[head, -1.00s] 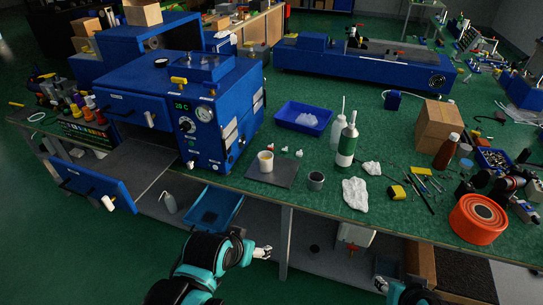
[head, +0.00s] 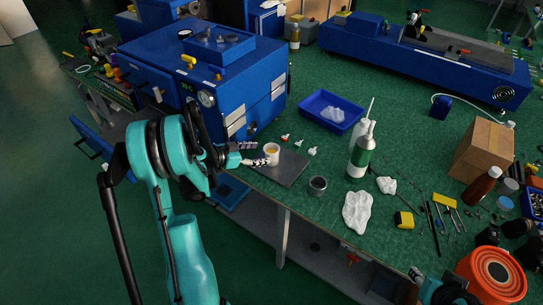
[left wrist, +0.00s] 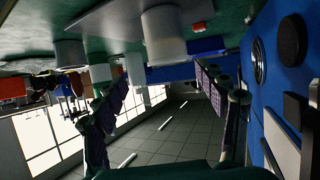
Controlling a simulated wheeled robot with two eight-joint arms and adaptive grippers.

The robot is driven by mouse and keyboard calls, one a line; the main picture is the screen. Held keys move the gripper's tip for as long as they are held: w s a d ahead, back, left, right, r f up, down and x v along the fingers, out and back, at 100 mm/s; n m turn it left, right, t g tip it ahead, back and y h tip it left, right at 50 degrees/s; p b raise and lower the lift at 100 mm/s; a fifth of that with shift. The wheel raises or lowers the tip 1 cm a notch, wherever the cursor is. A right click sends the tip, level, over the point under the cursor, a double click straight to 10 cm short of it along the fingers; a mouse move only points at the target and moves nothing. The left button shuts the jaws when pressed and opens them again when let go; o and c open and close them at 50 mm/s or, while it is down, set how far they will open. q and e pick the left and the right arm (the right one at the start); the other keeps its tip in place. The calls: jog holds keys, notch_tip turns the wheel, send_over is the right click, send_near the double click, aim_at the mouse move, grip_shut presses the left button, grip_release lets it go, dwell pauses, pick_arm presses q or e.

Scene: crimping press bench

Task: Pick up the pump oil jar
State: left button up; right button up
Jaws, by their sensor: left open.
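The jar I take for the pump oil jar is a small white pot with yellowish contents (head: 271,150). It stands upright on a dark flat mat (head: 290,172) near the bench's front edge. My left gripper (head: 254,154) is open just left of it, fingers pointing at it. In the left wrist view, where the bench appears at the top, the white jar (left wrist: 163,35) is ahead between the spread fingers (left wrist: 158,100); I cannot tell whether they touch it. My right arm shows at the bottom right of the head view; its jaw state is unclear.
A grey cup (head: 317,185) stands at the mat's right corner. A green-labelled bottle (head: 361,154), a blue tray (head: 330,112) and a crumpled white cloth (head: 357,212) lie further right. The blue machine (head: 235,90) stands close behind my left gripper.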

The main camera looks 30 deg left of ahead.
aim_at(277, 150)
pick_arm(q)
jog(key=shift+a+f, duration=0.3)
jog(key=shift+a, duration=0.15)
jog(key=shift+w+f, duration=0.15)
jog(key=b+x, duration=0.3)
jog(key=x, duration=0.4)
jog(key=shift+w, duration=0.3)
jog(key=shift+s+r, duration=0.1)
jog(key=shift+r, duration=0.1)
jog(key=shift+c, duration=1)
jog(key=c, duration=1.2)
